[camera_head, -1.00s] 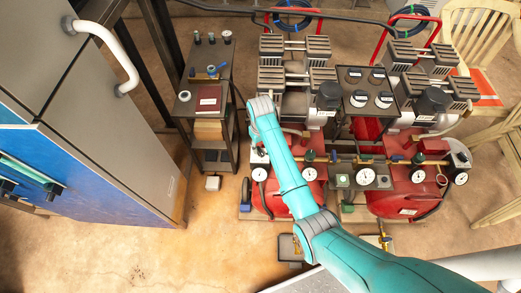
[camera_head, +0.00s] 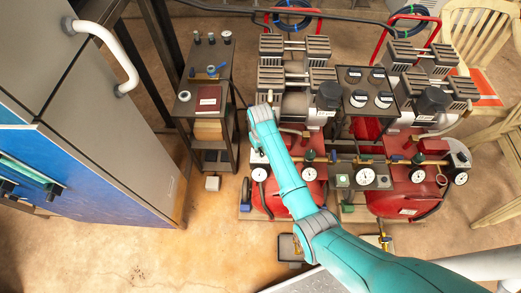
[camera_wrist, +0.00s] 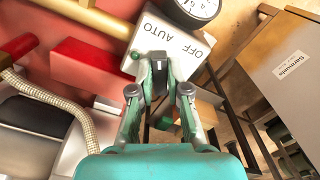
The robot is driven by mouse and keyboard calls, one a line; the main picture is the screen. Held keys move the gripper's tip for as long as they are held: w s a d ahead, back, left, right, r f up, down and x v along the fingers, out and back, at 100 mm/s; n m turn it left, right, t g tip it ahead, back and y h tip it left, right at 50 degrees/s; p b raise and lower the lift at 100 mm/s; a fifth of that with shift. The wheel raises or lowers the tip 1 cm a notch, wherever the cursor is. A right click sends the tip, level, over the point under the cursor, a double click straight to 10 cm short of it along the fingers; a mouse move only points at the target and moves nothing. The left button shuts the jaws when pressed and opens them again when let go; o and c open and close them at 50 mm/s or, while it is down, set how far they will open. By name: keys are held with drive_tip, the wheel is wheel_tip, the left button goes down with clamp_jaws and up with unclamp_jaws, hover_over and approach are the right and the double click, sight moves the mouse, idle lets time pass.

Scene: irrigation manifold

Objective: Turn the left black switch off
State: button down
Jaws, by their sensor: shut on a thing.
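In the wrist view a white switch box (camera_wrist: 165,40) carries the printed words AUTO and OFF. The left black switch (camera_wrist: 159,78) is on its face, mostly covered by my fingers. My gripper (camera_wrist: 159,72) is shut on this switch, with its fingertips on either side of it. The switch's exact angle is hard to tell. In the head view my teal arm reaches to the left red compressor (camera_head: 270,200) and hides my fingertips and the switch.
A round gauge (camera_wrist: 196,8) sits right above the box. A braided hose (camera_wrist: 62,105) and red parts lie to the left. A metal cart (camera_head: 206,80) stands left of the compressor, and a second red compressor (camera_head: 405,195) stands to the right. Open floor lies in front.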

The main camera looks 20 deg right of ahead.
drive_tip(key=m, duration=0.5)
drive_tip(key=shift+a+m, duration=0.1)
drive_tip(key=shift+m, duration=0.3)
drive_tip(key=m, duration=0.6)
drive_tip(key=shift+a, duration=0.15)
idle(0.4)
drive_tip(key=c, duration=1.1)
unclamp_jaws()
drive_tip(key=shift+w, duration=0.1)
drive_tip(key=shift+c, duration=0.2)
